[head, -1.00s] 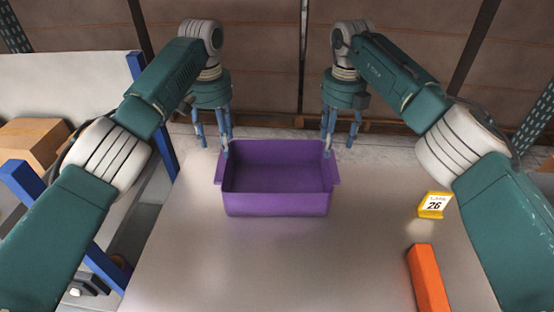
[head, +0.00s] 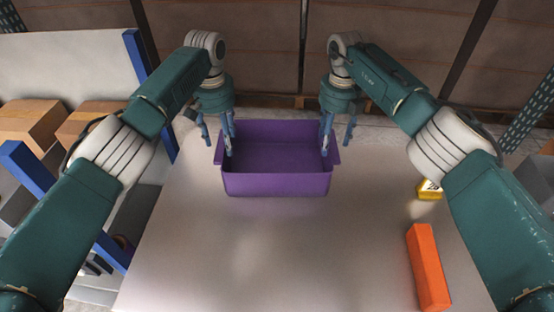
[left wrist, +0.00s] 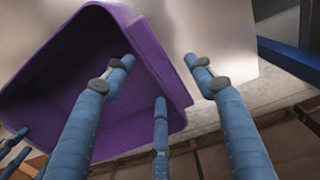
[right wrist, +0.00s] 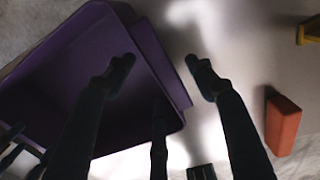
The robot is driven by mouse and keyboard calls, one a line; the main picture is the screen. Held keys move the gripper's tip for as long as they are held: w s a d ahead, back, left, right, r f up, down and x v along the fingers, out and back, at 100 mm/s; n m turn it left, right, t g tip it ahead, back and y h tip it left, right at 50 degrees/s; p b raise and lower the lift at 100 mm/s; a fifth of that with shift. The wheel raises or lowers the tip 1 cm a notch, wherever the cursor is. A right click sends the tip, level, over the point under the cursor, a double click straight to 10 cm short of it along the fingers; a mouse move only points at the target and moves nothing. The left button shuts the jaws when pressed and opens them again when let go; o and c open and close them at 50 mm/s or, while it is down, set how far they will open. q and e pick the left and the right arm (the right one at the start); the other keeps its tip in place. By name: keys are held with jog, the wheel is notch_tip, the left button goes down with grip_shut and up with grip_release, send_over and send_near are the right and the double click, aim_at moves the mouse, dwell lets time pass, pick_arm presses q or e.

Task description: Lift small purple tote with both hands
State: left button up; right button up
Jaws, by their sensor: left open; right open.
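The small purple tote (head: 277,184) sits upright on the pale table, empty, with a rim lip at each end. My left gripper (head: 218,152) is open at the tote's left end. In the left wrist view its fingers (left wrist: 160,72) straddle the tote's end wall and lip (left wrist: 160,60), with one side over the inside and one outside. My right gripper (head: 335,150) is open at the right end. In the right wrist view its dark fingers (right wrist: 160,75) straddle the other end lip (right wrist: 163,65). Contact with the tote cannot be told.
The table (head: 270,255) is clear in front of the tote. An orange block (head: 428,268) lies at the right, and a yellow number marker (head: 429,190) is partly hidden by my right arm. Blue posts (head: 25,168) and cardboard boxes (head: 30,122) stand off the table's left side.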

pick_arm(q)
jog(key=shift+f, duration=1.45)
pick_arm(e)
jog(key=shift+f, duration=1.45)
pick_arm(q)
grip_shut()
pick_arm(e)
grip_shut()
pick_arm(q)
jog(key=shift+r, duration=0.1)
pick_arm(e)
jog(key=shift+r, duration=0.1)
